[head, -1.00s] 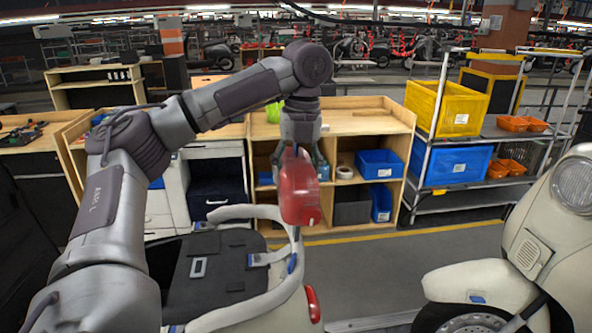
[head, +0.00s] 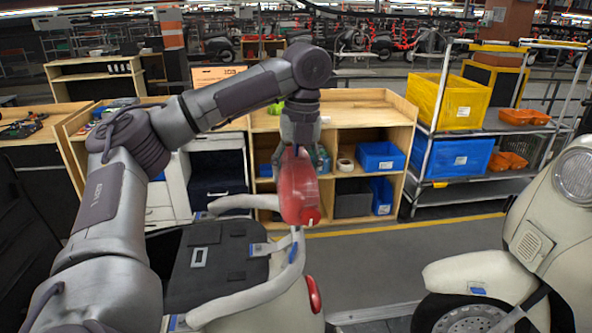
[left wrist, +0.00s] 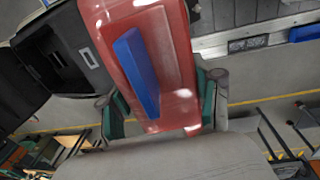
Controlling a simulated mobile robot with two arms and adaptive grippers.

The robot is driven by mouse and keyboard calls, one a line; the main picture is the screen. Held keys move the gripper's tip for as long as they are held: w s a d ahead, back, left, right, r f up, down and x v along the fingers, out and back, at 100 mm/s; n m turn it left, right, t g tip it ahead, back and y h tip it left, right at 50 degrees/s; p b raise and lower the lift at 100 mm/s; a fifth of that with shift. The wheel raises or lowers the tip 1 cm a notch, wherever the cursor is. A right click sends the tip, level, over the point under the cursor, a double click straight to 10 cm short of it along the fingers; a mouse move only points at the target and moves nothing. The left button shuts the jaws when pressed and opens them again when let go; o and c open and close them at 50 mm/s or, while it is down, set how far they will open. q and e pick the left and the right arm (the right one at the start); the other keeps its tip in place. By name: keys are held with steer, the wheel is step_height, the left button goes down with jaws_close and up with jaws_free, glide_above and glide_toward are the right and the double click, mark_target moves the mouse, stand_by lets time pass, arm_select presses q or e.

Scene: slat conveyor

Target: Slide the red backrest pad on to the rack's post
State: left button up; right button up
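The red backrest pad (head: 300,190) hangs upright over the rear of the nearer cream scooter. My left gripper (head: 300,150) comes down from above and is shut on it. In the left wrist view the pad (left wrist: 178,50) fills the upper middle, with a blue strip on its face and green finger parts of my left gripper (left wrist: 160,105) on both sides. The pale curved rack (head: 285,283) runs around the black seat area. Its upright part (head: 297,243) rises just under the pad's lower end; I cannot tell whether they touch. My right gripper is not in view.
A second cream scooter (head: 505,265) stands at the right, across a gap of grey floor (head: 375,265). Behind are a wooden shelf unit (head: 350,120) with blue bins (head: 380,156) and a metal cart with a yellow crate (head: 448,101).

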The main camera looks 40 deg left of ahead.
arm_select(q)
steer(key=o, duration=0.5)
steer(key=r, duration=1.2)
steer(key=shift+w+d, duration=0.35)
steer(key=shift+w, duration=0.05)
